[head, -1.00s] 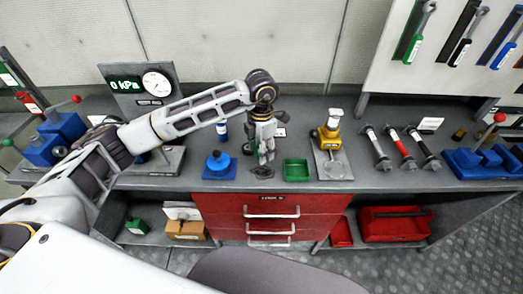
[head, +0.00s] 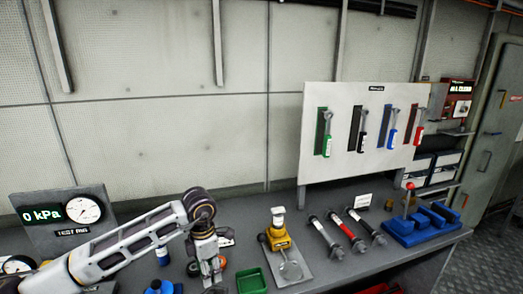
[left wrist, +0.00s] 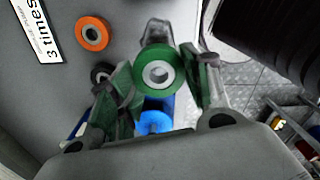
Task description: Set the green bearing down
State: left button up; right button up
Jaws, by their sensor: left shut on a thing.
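The green bearing (left wrist: 158,74) is a green ring with a pale centre and a dark hole. In the left wrist view it sits between the two fingers of my left gripper (left wrist: 160,80), which is shut on it. In the head view my left gripper (head: 210,272) points down over the bench, between a blue part and the green tray (head: 252,281). The bearing cannot be made out clearly there.
An orange ring (left wrist: 92,34) lies on the bench beside a printed label (left wrist: 36,28). A blue part (left wrist: 154,122) shows below the bearing. A yellow tool (head: 277,238) on a plate stands right of the tray. Several rods (head: 346,233) lie further right.

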pick_arm(q)
jog(key=m, duration=0.5)
jog(key=shift+w+d+m, duration=0.1)
jog(key=shift+d+m, duration=0.05)
jog(key=shift+m, duration=0.15)
jog(key=m, duration=0.6)
jog(key=shift+w+d, duration=0.15)
jog(key=shift+w, duration=0.1)
jog(key=m, duration=0.6)
jog(key=shift+w+d+f, duration=0.1)
jog(key=shift+w, duration=0.2)
jog(key=m, duration=0.5)
jog(key=shift+w+a+f, duration=0.2)
jog(key=shift+w+a, duration=0.2)
jog(key=shift+w+a+f+m, duration=0.1)
jog(key=shift+a+f+m, duration=0.1)
jog(key=shift+m, duration=0.5)
jog(key=a+f, duration=0.1)
jog(key=a, duration=0.1)
jog(key=a+f, duration=0.1)
jog(key=a, duration=0.1)
jog(key=a+f, duration=0.2)
jog(key=shift+s+f, duration=0.1)
jog(key=shift+s, duration=0.25)
jog(key=shift+s+d+f, duration=0.1)
jog(key=shift+f, duration=0.1)
